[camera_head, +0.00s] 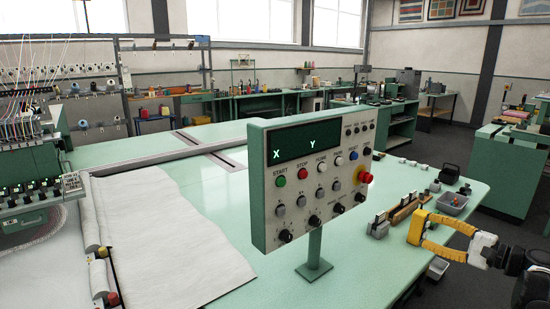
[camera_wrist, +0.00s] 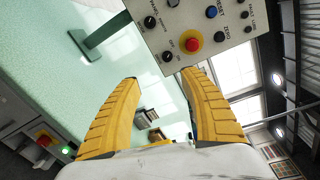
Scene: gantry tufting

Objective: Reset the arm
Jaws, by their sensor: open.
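My gripper (camera_head: 432,236), with yellow fingers, is at the lower right in the head view, beside the right edge of the green table (camera_head: 352,262). In the wrist view my gripper (camera_wrist: 165,92) is open, with its two yellow fingers apart and nothing held between them. The control panel (camera_head: 312,180) stands on a green post left of the gripper, with a dark display showing X and Y, several buttons and knobs and a red emergency knob. In the wrist view the panel (camera_wrist: 175,25) shows beyond the fingertips and is not touched.
Wooden blocks and small tools (camera_head: 400,212) lie on the table close to my gripper. A grey bin (camera_head: 452,204) sits at the table's right edge. White cloth (camera_head: 160,235) covers the left side, beside the tufting machine (camera_head: 38,160).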

